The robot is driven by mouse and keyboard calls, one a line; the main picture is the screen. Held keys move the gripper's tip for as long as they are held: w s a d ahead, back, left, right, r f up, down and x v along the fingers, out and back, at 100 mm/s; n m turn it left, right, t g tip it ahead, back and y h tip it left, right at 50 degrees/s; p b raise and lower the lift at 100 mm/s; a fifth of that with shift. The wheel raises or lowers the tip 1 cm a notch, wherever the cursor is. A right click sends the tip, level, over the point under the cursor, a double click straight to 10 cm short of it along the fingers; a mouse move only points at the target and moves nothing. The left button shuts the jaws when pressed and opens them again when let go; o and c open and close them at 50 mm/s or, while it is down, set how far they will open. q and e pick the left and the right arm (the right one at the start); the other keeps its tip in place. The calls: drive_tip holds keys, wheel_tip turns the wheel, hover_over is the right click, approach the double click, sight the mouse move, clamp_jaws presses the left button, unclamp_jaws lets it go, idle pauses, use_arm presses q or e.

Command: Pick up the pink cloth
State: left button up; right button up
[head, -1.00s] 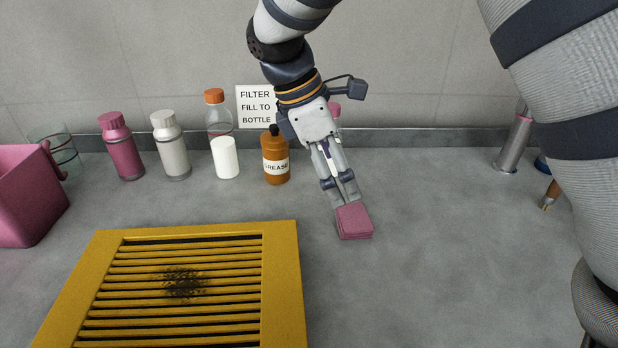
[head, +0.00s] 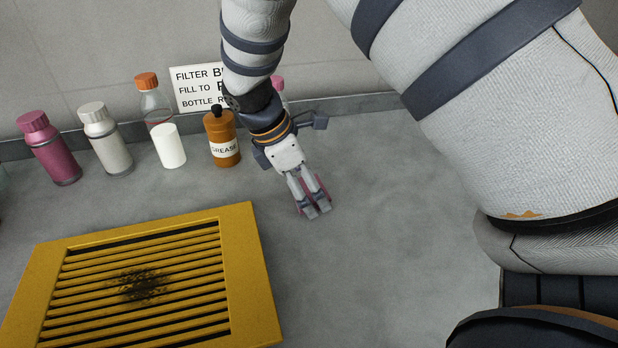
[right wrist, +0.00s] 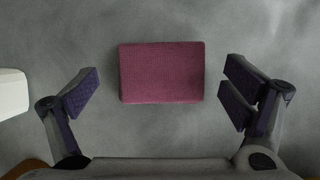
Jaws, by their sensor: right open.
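The pink cloth (right wrist: 161,72) is a folded block lying flat on the grey counter. In the right wrist view it lies between the spread fingers of my right gripper (right wrist: 160,88), with a gap on each side. In the head view, my right gripper (head: 313,211) is over the cloth and hides most of it. Only thin pink edges of the cloth (head: 323,187) show beside the fingers. My right gripper is open and holds nothing. My left gripper is not in view.
A yellow slatted grate (head: 262,280) with a dark stain lies at the left. Along the back stand a pink bottle (head: 52,152), a grey-white bottle (head: 107,142), a white cylinder (head: 168,146) and an orange grease bottle (head: 222,135). The counter right of the gripper is clear.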

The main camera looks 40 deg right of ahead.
sight(306, 189)
drive_tip(key=c, duration=1.1)
wheel_tip(306, 189, up, 4)
drive_tip(key=shift+a+f, duration=0.1)
drive_tip(key=a+r, duration=0.1)
drive_tip(key=s+a+r+p, duration=0.1)
drive_tip(key=r, duration=0.1)
drive_tip(key=s+a+r, duration=0.1)
drive_tip(key=r, duration=0.1)
drive_tip(key=shift+s, duration=0.1)
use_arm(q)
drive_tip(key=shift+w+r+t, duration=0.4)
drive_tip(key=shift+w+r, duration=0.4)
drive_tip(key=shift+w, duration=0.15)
use_arm(e)
drive_tip(key=s+a+r, duration=0.1)
drive_tip(key=s+a, duration=0.1)
drive_tip(key=s+a+r, duration=0.2)
drive_tip(key=a, duration=0.1)
drive_tip(key=s+a+r, duration=0.1)
drive_tip(key=s+a, duration=0.1)
drive_tip(key=a, duration=0.1)
drive_tip(key=shift+r, duration=0.35)
drive_tip(key=shift+o, duration=0.4)
drive_tip(key=shift+w+a, duration=0.1)
drive_tip(key=shift+c, duration=0.4)
